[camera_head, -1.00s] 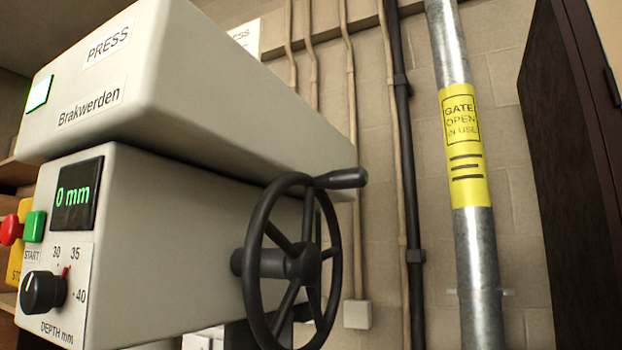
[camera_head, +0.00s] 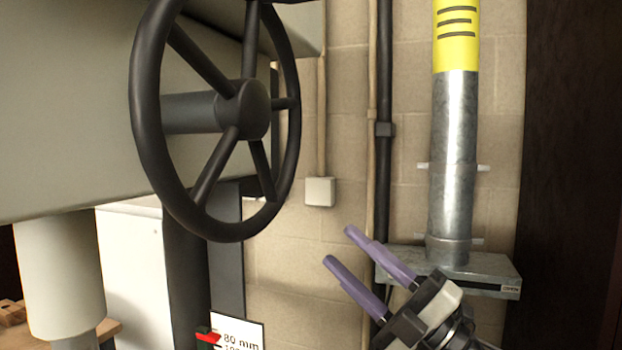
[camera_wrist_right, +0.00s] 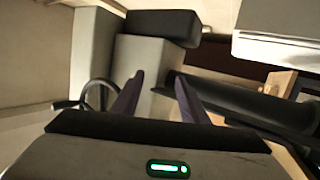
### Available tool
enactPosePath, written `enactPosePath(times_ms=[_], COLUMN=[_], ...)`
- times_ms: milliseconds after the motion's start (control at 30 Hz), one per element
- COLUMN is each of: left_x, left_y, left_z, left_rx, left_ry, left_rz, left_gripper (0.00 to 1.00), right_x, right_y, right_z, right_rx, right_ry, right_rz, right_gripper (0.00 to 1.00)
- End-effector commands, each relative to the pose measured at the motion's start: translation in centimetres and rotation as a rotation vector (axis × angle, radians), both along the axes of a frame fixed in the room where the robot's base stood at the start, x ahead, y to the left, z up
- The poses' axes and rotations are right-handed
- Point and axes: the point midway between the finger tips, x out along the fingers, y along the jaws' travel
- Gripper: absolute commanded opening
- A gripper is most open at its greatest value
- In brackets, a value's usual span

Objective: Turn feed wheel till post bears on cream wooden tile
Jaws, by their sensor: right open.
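The black spoked feed wheel (camera_head: 245,108) is large at the upper left of the head view, on the side of the press; its top is cut off by the frame. My right gripper (camera_head: 340,247) is open and empty, below and to the right of the wheel, with two purple fingers apart from it. In the right wrist view the fingers (camera_wrist_right: 158,92) are spread, with a dark curved rim, likely the wheel (camera_wrist_right: 98,92), beside the left one. A pale round post (camera_head: 60,275) hangs under the press at lower left. Its lower end and the cream tile are not visible.
A scale (camera_head: 240,338) marked 80 mm with a red pointer (camera_head: 207,336) stands below the wheel. A galvanised pipe (camera_head: 452,165) with a metal bracket (camera_head: 490,268) is behind my right gripper. Wooden pieces (camera_head: 10,312) lie at lower left. A dark panel closes the right side.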

Motion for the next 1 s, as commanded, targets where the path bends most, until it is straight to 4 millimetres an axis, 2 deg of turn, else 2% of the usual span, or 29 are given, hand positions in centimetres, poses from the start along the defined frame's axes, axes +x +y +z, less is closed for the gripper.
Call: enactPosePath(times_ms=[33,100,200,367,500,600,733,867,1000], left_x=[0.3,0.7,1.2,1.3,1.2,1.1,0.8,0.6,0.6], left_y=[0.0,0.0,-0.1,-0.1,-0.1,-0.1,0.0,0.0,0.0], left_z=[0.0,0.1,0.3,0.1,-0.2,-0.4,-0.7,-0.8,-0.6], left_rx=[-0.001,-0.001,-0.003,-0.003,-0.003,-0.002,-0.003,-0.002,-0.002], left_ry=[-0.007,-0.016,-0.027,-0.030,-0.029,-0.026,-0.020,-0.016,-0.015], left_rz=[0.000,0.000,0.001,0.000,0.001,0.000,0.000,0.000,0.000], left_gripper=[0.00,0.00,0.00,0.00,0.00,0.00,0.00,0.00,0.00], right_x=[-0.9,-2.5,-5.1,-9.1,-12.6,-14.6,-16.5,-17.5,-17.4], right_y=[0.6,1.4,2.2,2.4,1.2,-0.2,-1.9,-2.8,-2.2], right_z=[4.1,8.5,13.8,20.3,25.3,28.0,30.5,31.7,32.0], right_rx=[-0.078,-0.191,-0.354,-0.613,-0.861,-1.010,-1.144,-1.215,-1.233], right_ry=[-0.138,-0.310,-0.539,-0.852,-1.092,-1.207,-1.295,-1.332,-1.341], right_rz=[0.009,0.017,0.013,-0.033,-0.122,-0.192,-0.269,-0.312,-0.320], right_gripper=[0.40,0.40,0.40,0.40,0.40,0.40,0.40,0.40,0.40])
